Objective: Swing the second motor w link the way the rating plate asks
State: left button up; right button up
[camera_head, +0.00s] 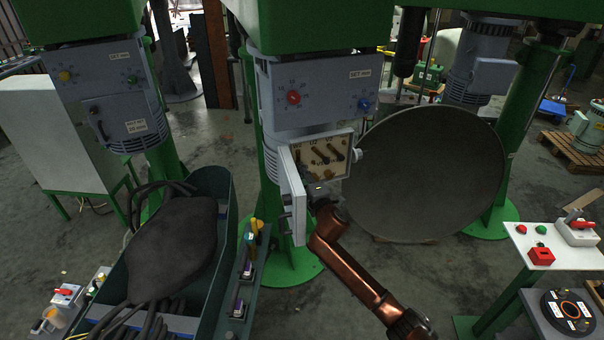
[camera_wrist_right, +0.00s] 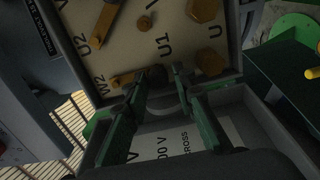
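The second motor's open terminal box (camera_head: 353,150) is in the middle of the head view, with brass links on its cream board (camera_wrist_right: 140,50). In the right wrist view, the brass w link (camera_wrist_right: 124,79) lies beside the W2 mark. A dark round knob (camera_wrist_right: 157,74) is at its inner end. My right gripper (camera_wrist_right: 160,74) has a fingertip on each side of the knob, with narrow gaps; contact is unclear. It also shows in front of the box (camera_head: 320,190). The rating plate (camera_wrist_right: 190,138) partly reads "00 V" and "CROSS"; fingers cover some. My left gripper is out of view.
The open lid (camera_head: 292,196) stands left of my right gripper. A large grey disc (camera_head: 425,175) is close on the right. A green trough (camera_head: 220,200) with a dark bulky object is at left. A white-topped stand (camera_head: 555,258) with switches is at right.

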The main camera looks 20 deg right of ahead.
jog(key=shift+o, duration=1.1)
jog(key=shift+d, duration=0.1)
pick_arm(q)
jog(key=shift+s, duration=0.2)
pick_arm(e)
jog(key=s, duration=1.2)
